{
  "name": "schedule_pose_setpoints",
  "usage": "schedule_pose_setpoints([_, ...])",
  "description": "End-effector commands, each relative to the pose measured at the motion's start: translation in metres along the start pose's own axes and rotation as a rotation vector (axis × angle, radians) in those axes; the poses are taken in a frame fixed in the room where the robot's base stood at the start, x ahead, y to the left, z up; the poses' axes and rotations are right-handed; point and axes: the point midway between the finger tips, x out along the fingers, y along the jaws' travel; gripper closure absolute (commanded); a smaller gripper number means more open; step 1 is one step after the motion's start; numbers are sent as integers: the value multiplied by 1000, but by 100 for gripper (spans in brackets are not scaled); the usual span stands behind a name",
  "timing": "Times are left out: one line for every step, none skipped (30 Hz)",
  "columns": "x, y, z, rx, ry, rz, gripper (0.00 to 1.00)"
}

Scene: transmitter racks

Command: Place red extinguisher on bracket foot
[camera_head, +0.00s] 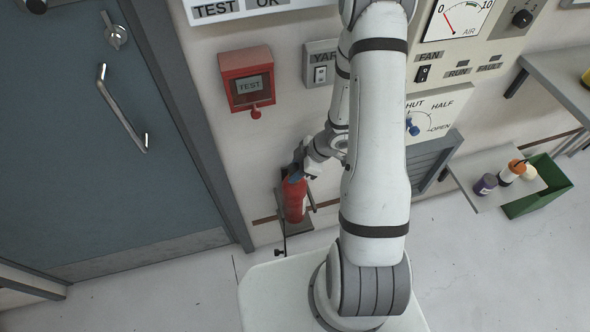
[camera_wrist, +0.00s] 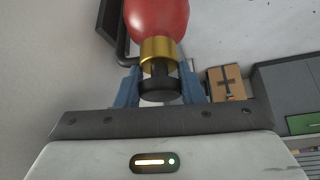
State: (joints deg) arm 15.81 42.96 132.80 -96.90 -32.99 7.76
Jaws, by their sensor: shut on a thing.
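The red extinguisher (camera_head: 295,199) stands about upright against the wall, low and left of my arm in the head view. My gripper (camera_head: 298,174) is at its top, with blue fingers. In the wrist view the gripper (camera_wrist: 160,88) is shut on the extinguisher's neck, where a brass collar and black cap sit between the fingers; the red body (camera_wrist: 157,18) shows beyond them. The bracket (camera_head: 294,229) is a dark frame on the wall, with its foot at the extinguisher's base. I cannot tell whether the base touches the foot.
A blue-grey door (camera_head: 90,140) with a handle is at left. A low shelf (camera_head: 490,180) with small containers and a green bin (camera_head: 540,190) is at right. The floor by the door is clear.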

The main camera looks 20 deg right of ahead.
Motion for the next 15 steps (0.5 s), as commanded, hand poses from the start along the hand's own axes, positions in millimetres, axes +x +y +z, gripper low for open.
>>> schedule_pose_setpoints([3, 1, 2, 0, 3, 3, 100])
schedule_pose_setpoints([6, 1, 4, 0, 3, 4, 100])
schedule_pose_setpoints([7, 1, 5, 1, 3, 4, 100])
schedule_pose_setpoints([7, 1, 6, 1, 3, 5, 100])
schedule_pose_setpoints([8, 1, 6, 1, 3, 5, 100])
schedule_pose_setpoints([8, 1, 6, 2, 3, 5, 100])
schedule_pose_setpoints([8, 1, 7, 2, 3, 5, 100])
schedule_pose_setpoints([8, 2, 7, 2, 3, 5, 100])
schedule_pose_setpoints([8, 1, 7, 2, 3, 5, 100])
schedule_pose_setpoints([8, 2, 7, 2, 3, 6, 100])
schedule_pose_setpoints([9, 2, 7, 2, 3, 6, 100])
schedule_pose_setpoints([10, 2, 8, 3, 3, 6, 100])
schedule_pose_setpoints([11, 2, 9, 3, 3, 6, 100])
schedule_pose_setpoints([12, 2, 10, 3, 3, 6, 100])
schedule_pose_setpoints([15, 2, 12, 3, 3, 6, 100])
